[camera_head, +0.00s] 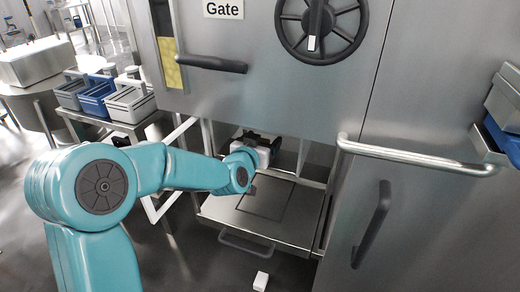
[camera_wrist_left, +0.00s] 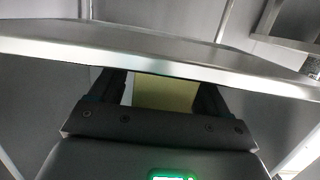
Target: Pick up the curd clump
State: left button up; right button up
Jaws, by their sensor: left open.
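My left arm reaches from the left into the recess under the gate panel in the head view. My left gripper (camera_head: 262,140) is at the back of the recess, small and partly hidden by its own wrist. In the wrist view my left gripper (camera_wrist_left: 160,82) is open, its dark fingers apart. A pale yellow surface (camera_wrist_left: 165,94) shows between the fingers, below a metal edge (camera_wrist_left: 170,58) that crosses the view and hides the fingertips. I cannot tell whether it is the curd clump or whether the fingers touch it. A small white block (camera_head: 261,281) lies on the floor in front.
A metal shelf (camera_head: 290,227) with a square panel and a front handle (camera_head: 245,243) juts out below the recess. A long bar handle (camera_head: 415,155) sticks out at the right. Grey and blue bins (camera_head: 97,98) stand at the left.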

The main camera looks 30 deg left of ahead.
pick_arm(q)
jog(key=c, duration=1.1)
jog(key=shift+r, duration=0.15)
